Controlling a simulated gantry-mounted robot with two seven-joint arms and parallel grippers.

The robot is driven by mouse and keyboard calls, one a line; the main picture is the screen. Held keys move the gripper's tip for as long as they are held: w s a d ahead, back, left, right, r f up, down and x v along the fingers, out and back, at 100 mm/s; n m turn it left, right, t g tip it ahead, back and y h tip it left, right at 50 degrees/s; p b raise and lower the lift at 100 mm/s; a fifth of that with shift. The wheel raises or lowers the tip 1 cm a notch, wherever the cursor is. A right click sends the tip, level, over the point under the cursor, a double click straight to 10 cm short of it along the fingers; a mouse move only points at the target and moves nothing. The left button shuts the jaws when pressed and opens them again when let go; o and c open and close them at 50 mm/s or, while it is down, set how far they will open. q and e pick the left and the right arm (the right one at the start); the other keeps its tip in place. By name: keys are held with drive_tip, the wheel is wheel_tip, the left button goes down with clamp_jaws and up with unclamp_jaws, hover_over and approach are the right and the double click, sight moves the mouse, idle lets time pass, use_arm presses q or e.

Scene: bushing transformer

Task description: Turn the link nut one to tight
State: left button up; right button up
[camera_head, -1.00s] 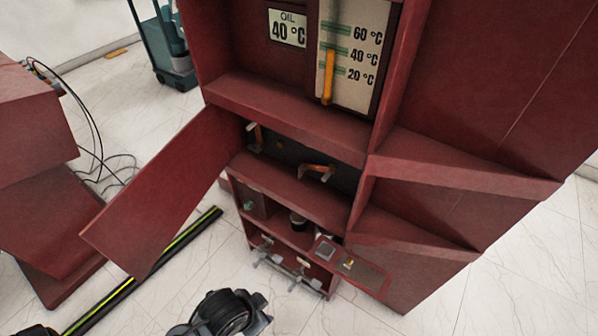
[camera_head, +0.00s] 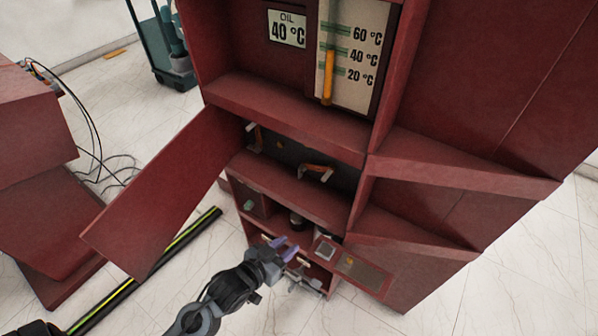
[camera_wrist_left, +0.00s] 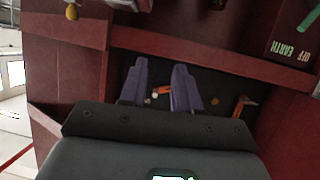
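My left gripper (camera_head: 284,249) reaches up from below in the head view, in front of the cabinet's lower compartments. Its purple fingers are apart in the left wrist view (camera_wrist_left: 160,82), with nothing visibly gripped. In the head view, two copper-coloured link pieces with pale ends, one at the left (camera_head: 254,135) and one nearer the middle (camera_head: 317,171), sit in the dark middle compartment. In the wrist view, one copper piece (camera_wrist_left: 162,90) shows beyond the gap between the fingers and another (camera_wrist_left: 243,104) lies to the right. I cannot make out which nut is number one. My right gripper is not in view.
The red cabinet's open door (camera_head: 160,190) juts out left. A small hinged panel (camera_head: 350,265) hangs open at lower right. Silver clamp-like fittings (camera_head: 303,280) stick out below. A black-and-green bar (camera_head: 140,275) lies on the floor. The wrist view shows an "OFF EARTH" label (camera_wrist_left: 293,50).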

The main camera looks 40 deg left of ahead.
sight(301, 171)
use_arm(q)
drive_tip(key=w+a+r+t+y, duration=0.2)
drive_tip(key=w+a+r+t, duration=0.2)
drive_tip(key=w+a+r, duration=0.45)
drive_tip(key=shift+n, duration=0.3)
drive_tip(key=w+b, duration=0.1)
drive_tip(key=w, duration=0.1)
drive_tip(key=w+a+f+b, duration=0.1)
drive_tip(key=w, duration=0.2)
drive_tip(key=w+f+b, duration=0.1)
drive_tip(key=w, duration=0.2)
drive_tip(key=shift+a+f, duration=0.1)
drive_tip(key=shift+a, duration=0.25)
drive_tip(key=shift+w, duration=0.75)
drive_tip(key=shift+c, duration=0.3)
clamp_jaws()
